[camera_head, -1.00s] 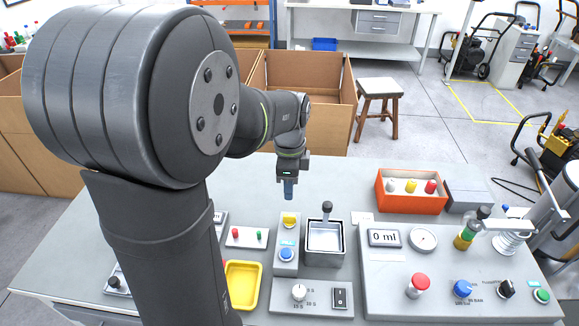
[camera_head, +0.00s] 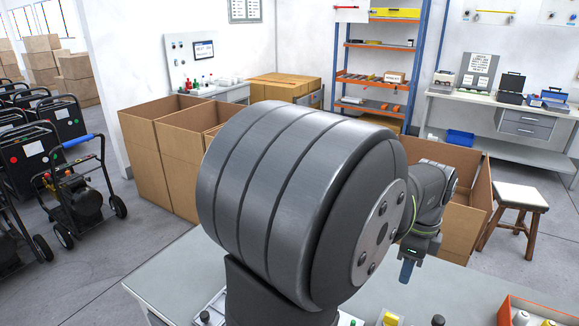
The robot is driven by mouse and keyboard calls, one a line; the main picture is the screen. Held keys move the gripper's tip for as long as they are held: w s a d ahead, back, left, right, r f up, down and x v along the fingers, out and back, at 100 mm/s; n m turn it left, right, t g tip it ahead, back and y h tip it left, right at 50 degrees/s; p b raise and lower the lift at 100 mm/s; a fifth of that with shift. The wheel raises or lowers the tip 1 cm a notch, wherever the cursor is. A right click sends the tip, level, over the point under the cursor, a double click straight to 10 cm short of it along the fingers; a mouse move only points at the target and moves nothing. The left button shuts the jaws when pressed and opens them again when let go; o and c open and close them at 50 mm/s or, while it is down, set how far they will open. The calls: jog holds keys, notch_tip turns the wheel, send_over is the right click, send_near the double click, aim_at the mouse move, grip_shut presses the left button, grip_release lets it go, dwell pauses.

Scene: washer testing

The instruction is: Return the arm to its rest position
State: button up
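My arm rises from the bottom middle of the head view, and its large grey joint fills the centre. My gripper (camera_head: 407,271) hangs pointing down at the right of that joint, over the far part of the grey table (camera_head: 185,275). Its blue-grey tip is small, and I cannot make out separate fingers or whether it is open or shut. I see nothing hanging below the tip. My arm hides much of the table's middle.
An orange box (camera_head: 508,312) with small bottles sits on the table at the bottom right. Open cardboard boxes (camera_head: 165,150) stand behind the table. A wooden stool (camera_head: 515,205) stands at the right. A wheeled machine (camera_head: 85,195) is on the floor at the left.

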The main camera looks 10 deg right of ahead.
aim_at(392, 316)
notch_tip(392, 316, down, 18)
jog(key=shift+r, duration=0.25)
dwell(0.3)
jog(key=shift+f, duration=0.1)
jog(key=n, duration=0.5)
jog(key=shift+n, duration=0.4)
notch_tip(392, 316, up, 12)
jog(key=shift+f, duration=0.15)
dwell(2.0)
jog(key=shift+f, duration=0.1)
